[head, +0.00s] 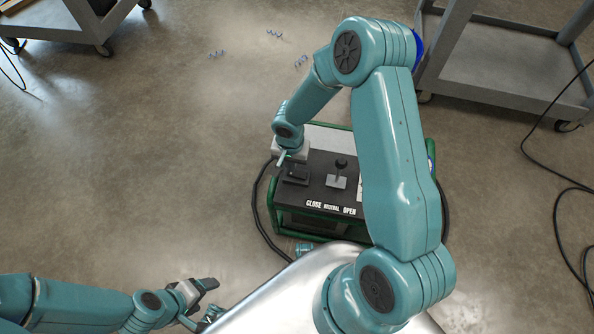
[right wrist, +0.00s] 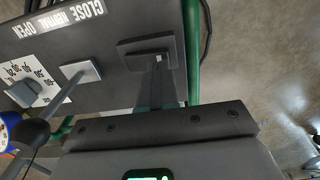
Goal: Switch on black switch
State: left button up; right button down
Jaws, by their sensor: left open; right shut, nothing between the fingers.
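The black switch (head: 297,174) sits on the dark top panel of the green-framed cart, left of a lever with a black knob (head: 341,164). In the right wrist view, the switch (right wrist: 135,50) shows as a raised dark block just past my fingertips. My right gripper (head: 284,160) is shut and empty, right at the switch; its fingers (right wrist: 157,75) partly cover the switch. I cannot tell whether they touch it or which way it is set. My left gripper (head: 208,302) is open and empty, low at the left, away from the cart.
The lever plate (right wrist: 80,72) and a dial label (right wrist: 28,78) lie beside the switch. The panel carries the words CLOSE, NEUTRAL and OPEN (head: 331,207). A black cable (head: 262,222) runs beside the cart. Grey trolleys (head: 505,65) stand behind; floor at left is mostly clear.

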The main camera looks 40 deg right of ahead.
jog(key=shift+f+b, duration=1)
jog(key=shift+b, duration=0.25)
dwell(0.5)
jog(key=shift+r, duration=0.1)
jog(key=shift+r+p, duration=1.85)
jog(key=shift+r, duration=1.6)
jog(key=shift+a, duration=0.1)
